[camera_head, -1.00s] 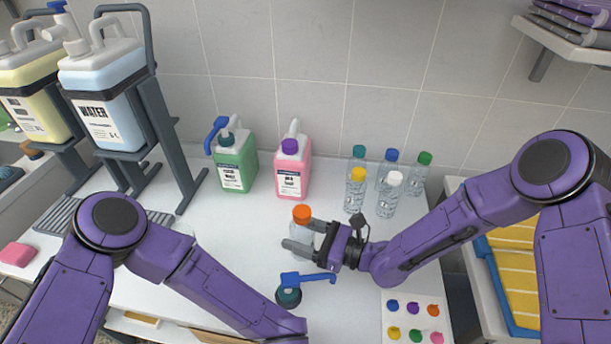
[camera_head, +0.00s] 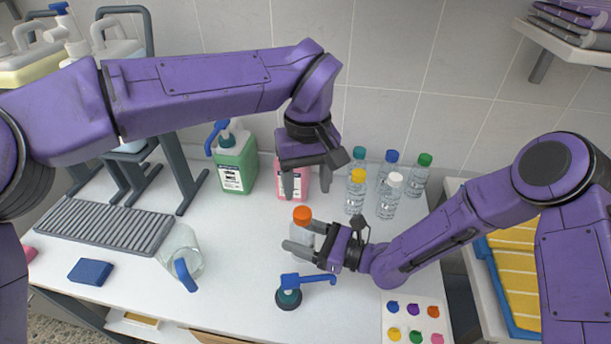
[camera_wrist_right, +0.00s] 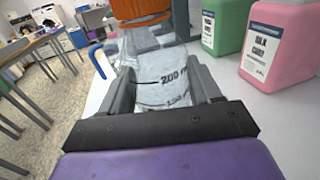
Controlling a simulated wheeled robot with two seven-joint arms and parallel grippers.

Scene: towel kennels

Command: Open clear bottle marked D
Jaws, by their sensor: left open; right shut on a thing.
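A clear bottle with an orange cap (camera_head: 302,213) stands upright on the white table. My right gripper (camera_head: 300,240) is shut on the clear bottle's body from the right; the bottle (camera_wrist_right: 165,85) shows graduation marks between the fingers in the right wrist view. No letter D is readable on the part that shows. My left gripper (camera_head: 305,186) is open and points down just above the orange cap, apart from it. Its fingers hide part of the pink jug.
A pink jug (camera_head: 320,179) and a green jug (camera_head: 238,165) stand behind. Several small capped bottles (camera_head: 388,198) stand to the right. A blue-handled pump top (camera_head: 289,298) lies in front. A clear jug (camera_head: 181,250) and blue sponge (camera_head: 90,271) are at left.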

